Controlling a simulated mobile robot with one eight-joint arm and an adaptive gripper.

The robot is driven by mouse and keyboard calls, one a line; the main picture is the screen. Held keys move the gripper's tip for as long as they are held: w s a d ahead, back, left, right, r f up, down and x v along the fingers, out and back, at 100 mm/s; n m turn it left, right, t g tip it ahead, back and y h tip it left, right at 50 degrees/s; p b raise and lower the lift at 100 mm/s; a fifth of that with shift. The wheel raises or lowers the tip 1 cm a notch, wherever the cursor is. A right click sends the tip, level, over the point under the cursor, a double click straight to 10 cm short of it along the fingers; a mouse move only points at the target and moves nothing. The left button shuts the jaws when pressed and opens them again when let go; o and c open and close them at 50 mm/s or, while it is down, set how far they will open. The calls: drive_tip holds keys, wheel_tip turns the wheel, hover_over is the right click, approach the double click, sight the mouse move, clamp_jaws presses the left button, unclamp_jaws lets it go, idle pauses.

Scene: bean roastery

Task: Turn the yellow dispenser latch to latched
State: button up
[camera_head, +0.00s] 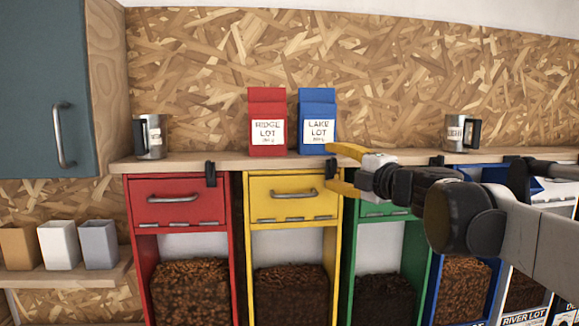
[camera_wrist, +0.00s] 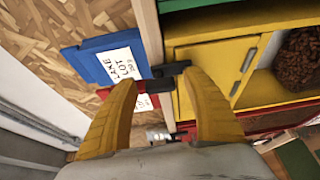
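The yellow dispenser (camera_head: 294,192) stands between the red and green ones, its front flap closed. It also fills the right of the wrist view (camera_wrist: 210,52). Its latch (camera_head: 331,168) is a small black lever at the top right corner, by the shelf edge, and looks roughly upright. In the wrist view the black latch (camera_wrist: 172,69) lies just beyond and between my fingertips. My gripper (camera_head: 333,167) has yellow fingers, spread apart around the latch's position. The wrist view shows the open gripper (camera_wrist: 156,80) too. I cannot tell whether a finger touches the latch.
The red dispenser (camera_head: 180,204) has a similar black latch (camera_head: 210,173). A green dispenser (camera_head: 385,209) is behind my arm. Metal mugs stand farther along the shelf.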

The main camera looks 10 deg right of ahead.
drive_tip(key=shift+s, duration=0.15)
drive_tip(key=v, duration=1.1)
drive_tip(key=shift+s+d, duration=0.15)
drive_tip(key=shift+s, duration=0.25)
drive_tip(key=s+d+f+m+h+b, duration=0.2)
drive_tip(key=f+m+h+b, duration=0.3)
drive_tip(key=f+b, duration=0.6)
drive_tip(key=s+d+f+m+g+h+b, duration=0.1)
drive_tip(key=d+f+m+h+b, duration=0.2)
drive_tip(key=f+m+b, duration=0.8)
drive_tip(key=s+d+f+m+h+b, duration=0.25)
drive_tip(key=f+h+b, duration=0.2)
drive_tip(key=f, duration=1.25)
drive_tip(key=s+a+f+m+g+y+b, duration=0.1)
drive_tip(key=s+a+f+g+b, duration=0.2)
drive_tip(key=f, duration=0.9)
drive_tip(key=s+a+f+m+g+y+b, duration=0.1)
drive_tip(key=s+a+f+b, duration=0.4)
drive_tip(key=f, duration=0.8)
drive_tip(key=s+a+f+m+g+y+b, duration=0.2)
drive_tip(key=f+b, duration=0.5)
drive_tip(key=f, duration=0.5)
drive_tip(key=s+a+g+y, duration=0.1)
drive_tip(key=s+a+g, duration=0.1)
drive_tip(key=s, duration=0.1)
drive_tip(key=shift+s+g, duration=0.2)
drive_tip(key=shift+g, duration=0.1)
